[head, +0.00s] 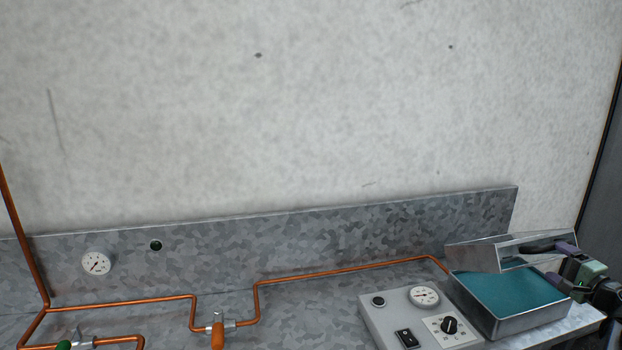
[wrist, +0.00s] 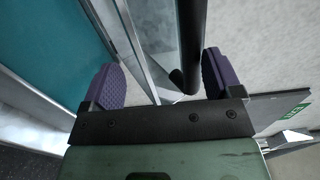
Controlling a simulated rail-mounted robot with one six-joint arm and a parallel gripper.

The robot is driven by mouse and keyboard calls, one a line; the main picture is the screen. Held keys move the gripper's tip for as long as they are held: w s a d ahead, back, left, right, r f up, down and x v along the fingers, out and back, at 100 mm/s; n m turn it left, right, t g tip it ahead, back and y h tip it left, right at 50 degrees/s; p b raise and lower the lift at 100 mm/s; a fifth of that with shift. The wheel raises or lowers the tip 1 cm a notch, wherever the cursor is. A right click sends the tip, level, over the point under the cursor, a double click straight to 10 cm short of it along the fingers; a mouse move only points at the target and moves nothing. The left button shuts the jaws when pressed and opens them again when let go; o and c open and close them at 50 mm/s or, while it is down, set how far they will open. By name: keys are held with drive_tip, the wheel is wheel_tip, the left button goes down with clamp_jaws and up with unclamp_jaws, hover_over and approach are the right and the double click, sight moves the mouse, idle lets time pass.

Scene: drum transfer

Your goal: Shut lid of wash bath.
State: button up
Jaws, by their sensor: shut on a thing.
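The wash bath (head: 530,322) is a metal tank with teal liquid at the right end of the bench. Its metal lid (head: 475,256) stands raised and tilted above the back of the bath, with teal liquid showing below it. A dark bar handle (head: 538,247) is on the lid. My gripper (head: 566,252) is at the lid's right end and is shut on the handle. In the wrist view, the dark handle (wrist: 188,55) runs between the purple finger pads of my gripper (wrist: 165,82). The lid's edge (wrist: 140,40) and the teal liquid (wrist: 45,40) lie left of it.
A control box (head: 385,318) with a gauge, switch and knob stands directly left of the bath. Copper pipe (head: 350,270) with valves runs along the bench. A metal backsplash (head: 300,238) rises behind. A green sign (wrist: 297,110) shows in the wrist view.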

drive_tip(key=f+b, duration=0.1)
drive_tip(key=s+f+b, duration=0.1)
drive_tip(key=f, duration=0.1)
drive_tip(key=s+f+b, duration=0.1)
drive_tip(key=b, duration=0.1)
drive_tip(key=shift+s+d+f, duration=0.1)
drive_tip(key=shift+f, duration=0.2)
drive_tip(key=f+b, duration=0.1)
drive_tip(key=s+f+b, duration=0.1)
drive_tip(key=f+b, duration=0.3)
drive_tip(key=shift+s+d, duration=0.25)
drive_tip(key=shift+s, duration=0.15)
drive_tip(key=o, duration=0.5)
drive_tip(key=s, duration=0.5)
drive_tip(key=s+d, duration=0.1)
drive_tip(key=s, duration=0.2)
drive_tip(key=shift+d+f, duration=0.1)
drive_tip(key=shift+f, duration=0.2)
